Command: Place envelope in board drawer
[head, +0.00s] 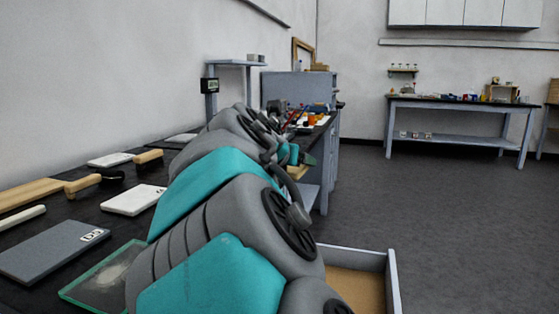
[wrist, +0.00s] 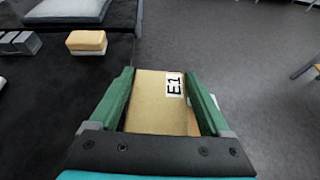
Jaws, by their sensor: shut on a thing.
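A tan envelope (wrist: 152,105) with a white label reading E1 lies between the green fingers of my gripper (wrist: 159,74) in the wrist view. The gripper is shut on it. In the head view my gripper (head: 305,158) is beyond my arm, by the bench's right edge, and a bit of the tan envelope (head: 297,172) shows under it. An open drawer (head: 393,280) with a grey rim and a tan bottom stands at the lower right. My arm hides its left part, and I see no label on it. The gripper is well beyond the drawer.
A dark bench (head: 30,262) on the left carries a grey board (head: 50,250), a glass plate (head: 85,283), white blocks and brushes. A sponge-like block (wrist: 87,42) lies on the black surface in the wrist view. Open grey floor (head: 440,215) lies to the right.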

